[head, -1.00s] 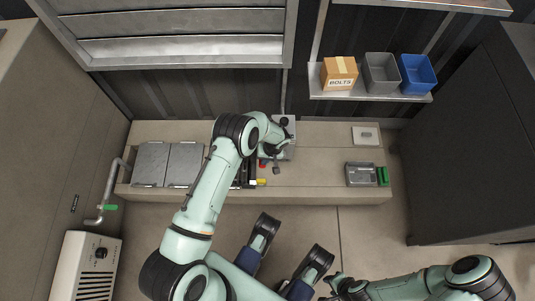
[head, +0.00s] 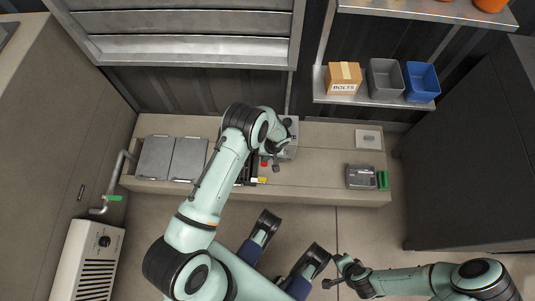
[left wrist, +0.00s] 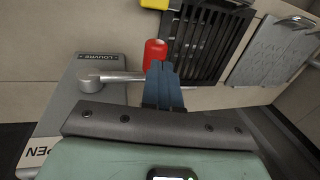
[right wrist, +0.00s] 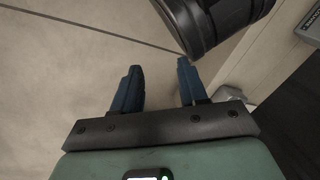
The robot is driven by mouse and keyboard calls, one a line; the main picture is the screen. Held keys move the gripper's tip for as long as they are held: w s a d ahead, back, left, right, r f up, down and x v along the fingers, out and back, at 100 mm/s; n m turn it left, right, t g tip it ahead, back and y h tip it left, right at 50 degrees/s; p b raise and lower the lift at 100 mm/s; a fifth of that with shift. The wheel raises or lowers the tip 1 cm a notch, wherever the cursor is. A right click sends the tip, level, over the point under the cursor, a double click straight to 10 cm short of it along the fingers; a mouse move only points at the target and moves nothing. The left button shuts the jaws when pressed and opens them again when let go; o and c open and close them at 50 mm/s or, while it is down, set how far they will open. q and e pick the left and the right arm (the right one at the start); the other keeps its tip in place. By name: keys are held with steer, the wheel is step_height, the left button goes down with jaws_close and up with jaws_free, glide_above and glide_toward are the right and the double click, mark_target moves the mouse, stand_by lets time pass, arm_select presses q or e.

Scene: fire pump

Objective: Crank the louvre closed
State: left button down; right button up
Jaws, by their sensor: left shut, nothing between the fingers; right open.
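The louvre (head: 190,22), with wide grey metal slats, is at the top left of the head view. How far its slats are turned I cannot tell. The grey crank box (left wrist: 72,112), labelled LOUVRE and OPEN, is on the bench; its corner shows in the head view (head: 291,152). The metal crank arm (left wrist: 115,77) runs right from its hub, and the red knob (left wrist: 154,52) sits near the arm's outer end. My left gripper (left wrist: 163,78) is shut and empty; its blue fingers overlap the crank arm beside the knob. My right gripper (right wrist: 159,68) is open and empty, over the floor.
The bench (head: 320,178) carries grey plates (head: 187,160), a yellow item (head: 262,180) and a grey device (head: 361,176). A shelf (head: 330,97) holds a BOLTS box (head: 343,78), a grey bin (head: 384,80) and a blue bin (head: 421,82). A dark cabinet (head: 470,150) stands right.

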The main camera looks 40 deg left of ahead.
arm_select(q)
steer(key=p+v, duration=0.2)
steer(key=v, duration=1)
steer(key=shift+s+r+p, duration=0.2)
steer(key=shift+s+p, duration=0.05)
steer(key=shift+p, duration=0.15)
arm_select(e)
steer(key=shift+t, duration=0.4)
steer(key=r, duration=0.1)
steer(key=w+r, duration=0.1)
steer(key=r, duration=0.1)
steer(key=a+r, duration=0.1)
steer(key=r, duration=0.1)
steer(key=shift+w, duration=0.2)
arm_select(q)
steer(key=shift+a+f, duration=0.1)
